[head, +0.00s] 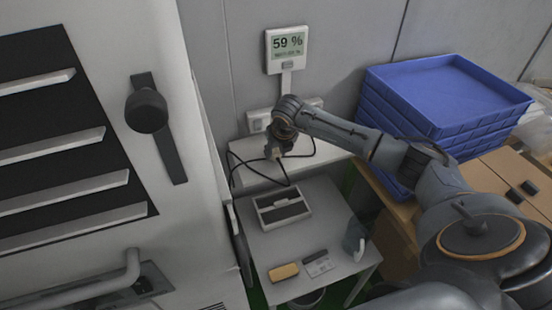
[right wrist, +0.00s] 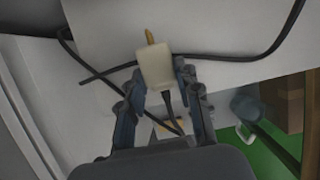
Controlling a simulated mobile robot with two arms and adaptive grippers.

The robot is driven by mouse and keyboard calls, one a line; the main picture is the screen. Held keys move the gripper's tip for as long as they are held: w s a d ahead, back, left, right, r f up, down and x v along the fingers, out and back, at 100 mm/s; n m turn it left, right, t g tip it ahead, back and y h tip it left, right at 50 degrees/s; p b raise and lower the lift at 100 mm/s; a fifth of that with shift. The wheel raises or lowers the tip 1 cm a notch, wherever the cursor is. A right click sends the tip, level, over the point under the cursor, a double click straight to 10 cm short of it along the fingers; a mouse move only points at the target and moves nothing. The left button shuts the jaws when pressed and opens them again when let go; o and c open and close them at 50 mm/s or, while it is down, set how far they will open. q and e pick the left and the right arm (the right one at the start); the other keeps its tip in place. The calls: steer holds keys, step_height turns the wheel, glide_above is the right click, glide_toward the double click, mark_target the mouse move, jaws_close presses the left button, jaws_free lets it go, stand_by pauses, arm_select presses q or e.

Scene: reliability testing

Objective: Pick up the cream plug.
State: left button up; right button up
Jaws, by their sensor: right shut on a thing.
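The cream plug (right wrist: 156,69) shows in the right wrist view with its brass-coloured prong pointing up in the picture and a black cable running from its lower end. My right gripper (right wrist: 158,82) is shut on it, one finger on each side. In the head view my right gripper (head: 279,150) is above the white shelf by the wall, and the plug (head: 277,154) shows small below it. My left gripper is not seen in either view.
A wall socket (head: 259,122) is behind the right gripper, below a 59 % display (head: 287,50). Black cable loops over the shelf. A grey-white device (head: 283,208), a yellow sponge-like block (head: 284,272) and a jug (head: 353,238) are on the lower table. Blue trays (head: 440,95) stand right.

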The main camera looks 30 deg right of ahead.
arm_select(q)
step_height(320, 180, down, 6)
steer(key=b, duration=0.5)
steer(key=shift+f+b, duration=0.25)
steer(key=shift+b, duration=0.05)
arm_select(e)
steer(key=s+a+r, duration=0.6)
steer(key=s+r, duration=0.4)
steer(key=s, duration=0.2)
steer(key=shift+s+a+r, duration=0.2)
steer(key=shift+a+r, duration=0.2)
steer(key=shift+w, duration=0.1)
